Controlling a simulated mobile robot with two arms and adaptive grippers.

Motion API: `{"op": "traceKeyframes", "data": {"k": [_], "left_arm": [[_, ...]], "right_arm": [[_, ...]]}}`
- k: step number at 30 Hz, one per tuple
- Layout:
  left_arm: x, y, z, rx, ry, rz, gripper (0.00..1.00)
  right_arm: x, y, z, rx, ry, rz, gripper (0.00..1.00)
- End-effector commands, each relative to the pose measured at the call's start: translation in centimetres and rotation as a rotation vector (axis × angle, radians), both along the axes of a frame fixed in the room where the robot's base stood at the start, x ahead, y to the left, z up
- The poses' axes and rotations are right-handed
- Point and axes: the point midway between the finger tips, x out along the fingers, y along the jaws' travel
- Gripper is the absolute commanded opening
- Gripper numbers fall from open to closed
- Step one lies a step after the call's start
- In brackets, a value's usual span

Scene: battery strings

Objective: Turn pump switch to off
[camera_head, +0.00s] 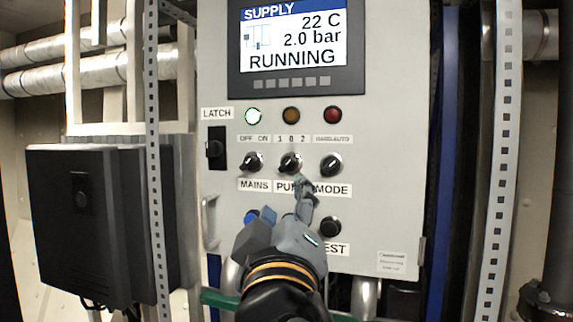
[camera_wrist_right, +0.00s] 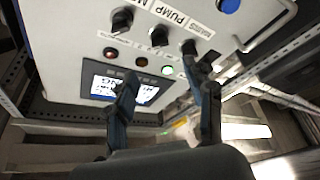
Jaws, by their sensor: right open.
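The pump switch (camera_head: 290,162) is a black rotary knob above the PUMP label, the middle of three knobs on a grey panel (camera_head: 375,230). The scale above it reads 1 0 2; its white mark seems to lean up and right, but is small. It also shows in the right wrist view (camera_wrist_right: 158,37). My right gripper (camera_head: 283,196) is open and empty, below and in front of this knob; one finger overlaps the PUMP label. In the wrist view its fingers (camera_wrist_right: 166,74) are spread, with the knob beyond the gap. I see no contact. My left gripper is not in view.
The MAINS knob (camera_head: 252,162) and MODE knob (camera_head: 331,165) flank the switch closely. A blue button (camera_head: 251,216) and black TEST button (camera_head: 330,227) sit lower. A black box (camera_head: 100,225) stands left.

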Motion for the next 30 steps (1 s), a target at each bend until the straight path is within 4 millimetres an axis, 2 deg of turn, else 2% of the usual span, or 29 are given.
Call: {"op": "traceKeyframes", "data": {"k": [1,6,15,21,30], "left_arm": [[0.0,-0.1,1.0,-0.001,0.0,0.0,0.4],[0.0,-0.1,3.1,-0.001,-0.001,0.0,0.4],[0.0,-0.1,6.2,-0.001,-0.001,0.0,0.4],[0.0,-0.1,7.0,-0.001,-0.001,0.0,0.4],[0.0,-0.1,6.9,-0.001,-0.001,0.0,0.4]], "right_arm": [[1.0,-0.2,0.6,-0.002,0.003,-0.006,0.53],[4.5,-0.4,1.8,-0.003,0.005,-0.006,0.53],[10.0,-0.4,3.2,-0.001,0.004,-0.003,0.53],[11.7,-0.4,3.3,-0.001,0.004,-0.001,0.53],[12.0,-0.4,3.3,0.001,0.003,0.0,0.53]]}}
